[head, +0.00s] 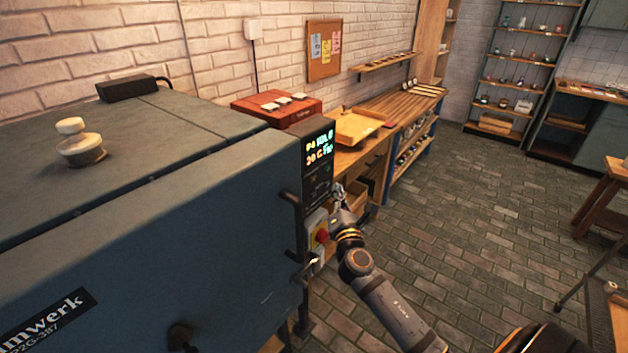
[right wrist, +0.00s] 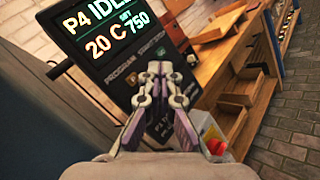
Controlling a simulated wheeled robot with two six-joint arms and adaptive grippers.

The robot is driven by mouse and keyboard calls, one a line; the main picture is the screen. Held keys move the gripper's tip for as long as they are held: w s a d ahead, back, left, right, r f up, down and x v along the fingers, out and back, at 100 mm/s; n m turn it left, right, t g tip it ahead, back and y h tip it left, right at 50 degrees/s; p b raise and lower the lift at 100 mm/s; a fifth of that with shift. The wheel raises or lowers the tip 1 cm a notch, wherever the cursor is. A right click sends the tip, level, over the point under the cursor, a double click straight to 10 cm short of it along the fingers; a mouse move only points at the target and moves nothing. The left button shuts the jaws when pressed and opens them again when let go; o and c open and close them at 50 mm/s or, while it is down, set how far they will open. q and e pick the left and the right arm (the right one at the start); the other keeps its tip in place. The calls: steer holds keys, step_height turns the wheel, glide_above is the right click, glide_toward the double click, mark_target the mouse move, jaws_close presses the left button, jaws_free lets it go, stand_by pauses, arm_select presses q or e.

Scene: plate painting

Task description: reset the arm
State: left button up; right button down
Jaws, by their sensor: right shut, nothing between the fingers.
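My right gripper (head: 338,193) is shut and empty in front of the kiln's control panel (head: 318,156). In the right wrist view the gripper (right wrist: 158,72) covers the lower part of the panel (right wrist: 103,57). I cannot tell whether its fingertips touch the panel. The panel's lit screen reads "P4 IDLE", "20 C" and "750". My right arm comes in from the lower right of the head view. My left gripper is not in view.
The large blue-grey kiln (head: 170,240) fills the left, with dark handles by the panel. A wooden bench (head: 400,103) stands behind.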

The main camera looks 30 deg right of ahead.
stand_by(0.4)
steer(key=s+d+f+m+g+y, duration=0.1)
steer(key=s+f+m+g, duration=0.3)
steer(key=f, duration=1.3)
steer(key=s+f+m+g+y, duration=0.2)
steer(key=s+f+m+g, duration=0.15)
steer(key=f, duration=1.25)
steer(key=s+a+f+m+g+y, duration=0.3)
steer(key=s+f+m, duration=0.4)
steer(key=s+f, duration=0.9)
steer(key=s+a+f+m+g, duration=0.2)
steer(key=s+f+m, duration=0.1)
steer(key=s, duration=0.5)
steer(key=s+a+f+m+g, duration=0.2)
steer(key=s+f, duration=0.3)
steer(key=s, duration=0.3)
steer(key=s+a+f+m+g, duration=0.2)
steer(key=s+a+f+m, duration=0.1)
steer(key=s, duration=0.5)
steer(key=shift+f+m+y, duration=0.4)
steer(key=shift+f+m, duration=0.25)
steer(key=shift+f, duration=0.2)
